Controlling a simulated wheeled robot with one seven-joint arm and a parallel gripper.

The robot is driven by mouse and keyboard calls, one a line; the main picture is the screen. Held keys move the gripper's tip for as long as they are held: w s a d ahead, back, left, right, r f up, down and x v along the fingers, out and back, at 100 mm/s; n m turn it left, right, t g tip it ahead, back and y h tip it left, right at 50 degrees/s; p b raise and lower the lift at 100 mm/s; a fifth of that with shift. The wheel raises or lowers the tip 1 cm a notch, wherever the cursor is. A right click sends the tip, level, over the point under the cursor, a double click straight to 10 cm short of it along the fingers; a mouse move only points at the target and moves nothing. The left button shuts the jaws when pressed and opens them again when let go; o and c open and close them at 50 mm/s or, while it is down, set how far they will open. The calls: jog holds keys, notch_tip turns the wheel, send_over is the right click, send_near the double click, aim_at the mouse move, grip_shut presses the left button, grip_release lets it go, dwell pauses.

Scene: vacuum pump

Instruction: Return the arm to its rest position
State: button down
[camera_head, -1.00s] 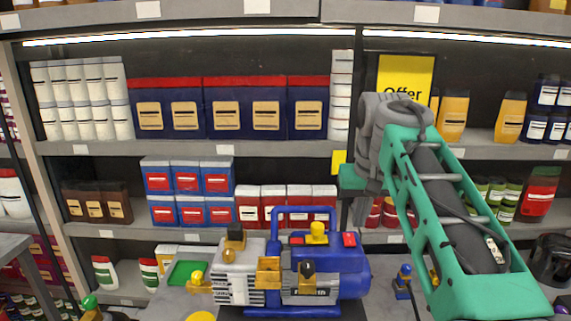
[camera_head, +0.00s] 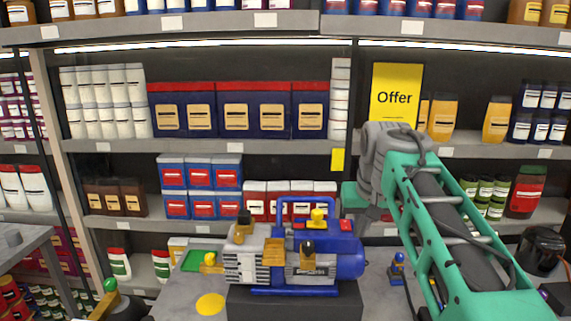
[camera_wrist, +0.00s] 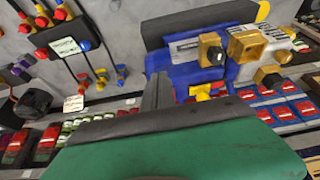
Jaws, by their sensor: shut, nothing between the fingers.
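The blue and grey vacuum pump (camera_head: 345,262) stands upright on a dark block on the grey table, with a blue handle and brass fittings. In the wrist view the pump (camera_wrist: 190,50) shows upside down at the top. My arm comes in from the right in the head view, its grey wrist joint beside the yellow sign. In the wrist view my gripper (camera_wrist: 158,88) is shut and empty, apart from the pump.
Shelves (camera_head: 290,147) with boxes and bottles fill the background. A black pot-like object (camera_head: 541,250) is at the right.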

jog(key=s+f+g, duration=0.1)
jog(key=s+f, duration=0.2)
jog(key=f, duration=0.4)
jog(key=s+f, duration=0.3)
jog(key=f, duration=0.4)
jog(key=s+a+f, duration=0.1)
jog(key=s+f, duration=0.1)
jog(key=s, duration=0.6)
jog(key=s+a+f, duration=0.1)
jog(key=s+f, duration=0.2)
jog(key=s, duration=0.5)
jog(key=shift+f+n, duration=0.25)
jog(key=shift+n, duration=0.15)
jog(key=shift+s+d, duration=0.1)
